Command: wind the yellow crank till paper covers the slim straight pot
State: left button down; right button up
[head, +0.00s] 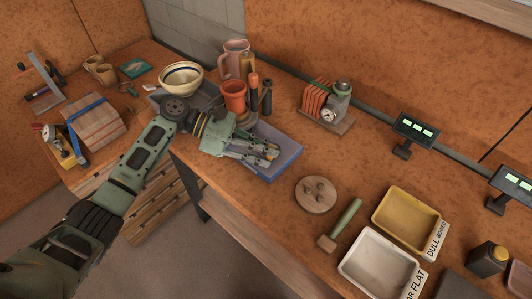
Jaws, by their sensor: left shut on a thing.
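I cannot make out a yellow crank or a sheet of paper for certain. I cannot tell which is the slim straight pot. My right gripper is not in view.
A striped bowl (182,77) stands left of the pots. A round wooden disc (316,194), green-handled mallet (343,222), yellow tray (406,221) and white tray (380,264) lie to the right. Bench between disc and gauge device is clear.

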pick_arm(q)
jog(key=shift+w+a+r, duration=0.1)
jog(key=shift+w, duration=0.1)
dwell(0.3)
jog(key=c, duration=2)
grip_release()
jog(key=shift+o, duration=1.4)
jog(key=v, duration=1.1)
jog(key=shift+a, duration=0.4)
jog(key=shift+w, duration=0.15)
jog(key=shift+c, duration=0.2)
